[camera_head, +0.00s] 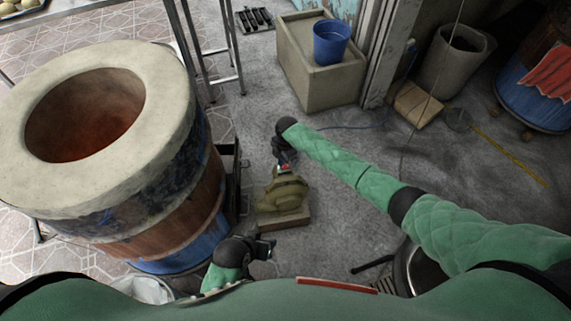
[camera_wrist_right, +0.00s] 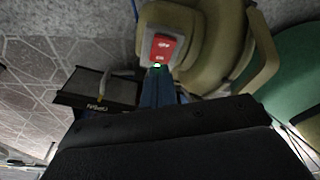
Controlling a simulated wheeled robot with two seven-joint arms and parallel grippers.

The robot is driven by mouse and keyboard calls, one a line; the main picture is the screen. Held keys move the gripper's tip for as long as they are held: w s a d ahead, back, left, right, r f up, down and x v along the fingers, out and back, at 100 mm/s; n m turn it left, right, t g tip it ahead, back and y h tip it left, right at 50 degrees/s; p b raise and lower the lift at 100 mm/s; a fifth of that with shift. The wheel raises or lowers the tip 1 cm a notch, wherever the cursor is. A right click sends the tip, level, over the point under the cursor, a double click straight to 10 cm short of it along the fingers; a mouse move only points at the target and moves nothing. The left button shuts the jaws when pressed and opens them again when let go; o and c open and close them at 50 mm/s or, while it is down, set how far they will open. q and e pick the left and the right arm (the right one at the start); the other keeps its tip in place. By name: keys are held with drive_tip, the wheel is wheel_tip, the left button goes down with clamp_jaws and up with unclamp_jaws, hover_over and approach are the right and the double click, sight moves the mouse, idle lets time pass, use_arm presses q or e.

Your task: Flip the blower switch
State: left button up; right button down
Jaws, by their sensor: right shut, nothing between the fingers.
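The blower (camera_head: 283,194) is an olive-tan rounded casing on a block beside the barrel oven (camera_head: 150,215). Its switch (camera_wrist_right: 164,47) is a red plate with white lettering in a pale frame, seen in the right wrist view. My right gripper (camera_head: 284,160) reaches down over the blower's top from behind. In the wrist view, my right gripper (camera_wrist_right: 157,75) is shut and empty, its tips just below the red plate beside a small green glow. Whether they touch it I cannot tell. My left gripper (camera_head: 266,248) is low in front of the blower; its jaw opening is unclear.
A dark box marked OPEN (camera_wrist_right: 98,90) stands left of my right fingers in the wrist view. A blue bucket (camera_head: 331,41) sits on a concrete block (camera_head: 318,85) at the back. Grey floor is free right of the blower, below my right arm.

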wheel_tip(320, 180, up, 6)
drive_tip(key=p, duration=0.4)
drive_tip(key=shift+f, duration=0.25)
idle(0.6)
